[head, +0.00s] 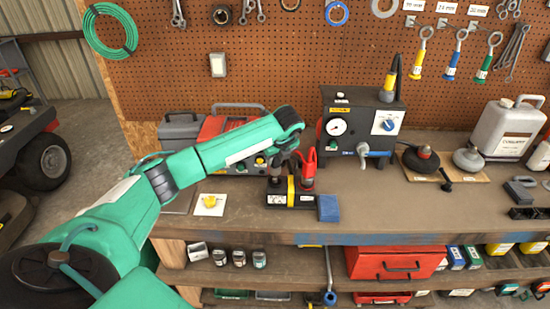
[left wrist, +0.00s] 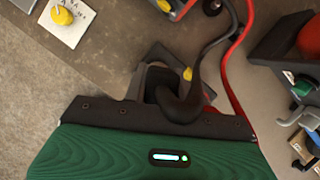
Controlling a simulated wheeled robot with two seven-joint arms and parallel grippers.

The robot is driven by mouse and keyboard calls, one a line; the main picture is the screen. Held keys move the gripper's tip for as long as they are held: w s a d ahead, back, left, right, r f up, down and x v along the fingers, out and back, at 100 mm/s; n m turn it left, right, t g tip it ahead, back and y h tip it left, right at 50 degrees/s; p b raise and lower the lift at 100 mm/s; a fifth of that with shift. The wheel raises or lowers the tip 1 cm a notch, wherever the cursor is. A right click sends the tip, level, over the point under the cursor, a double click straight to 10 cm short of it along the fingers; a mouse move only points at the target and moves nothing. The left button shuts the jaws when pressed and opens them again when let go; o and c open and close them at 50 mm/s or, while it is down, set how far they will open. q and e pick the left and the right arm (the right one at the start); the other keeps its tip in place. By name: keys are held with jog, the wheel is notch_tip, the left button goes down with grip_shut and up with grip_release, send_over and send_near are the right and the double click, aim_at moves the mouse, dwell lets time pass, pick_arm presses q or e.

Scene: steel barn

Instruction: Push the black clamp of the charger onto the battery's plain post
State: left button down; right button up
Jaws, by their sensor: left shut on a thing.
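The battery (head: 302,201) is a low black block with a yellow band, standing near the bench's front edge. A red clamp (head: 308,165) stands upright at its right side. My left gripper (head: 281,160) is above the battery's left side and shut on the black clamp (head: 274,183). In the left wrist view the black clamp (left wrist: 178,108) sits in front of the gripper, with its black cable curving up. The gripper hides the plain post, and I cannot tell whether the clamp touches it. The red charger (head: 213,128) with knobs stands behind my forearm. My right gripper is not in view.
A dark box with a gauge (head: 360,125) and a crank stands behind the battery to the right. A blue block (head: 329,208) is at the battery's right end. A card with a yellow knob (head: 210,204) lies to the left.

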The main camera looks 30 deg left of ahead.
aim_at(275, 168)
pick_arm(q)
jog(key=shift+f+b, duration=0.95)
jog(key=shift+f, duration=0.3)
jog(key=shift+f+b, duration=0.75)
jog(key=shift+f, duration=0.15)
jog(key=c, duration=1.1)
grip_release()
jog(key=shift+o, duration=0.2)
jog(key=b+v, duration=0.4)
jog(key=v, duration=1)
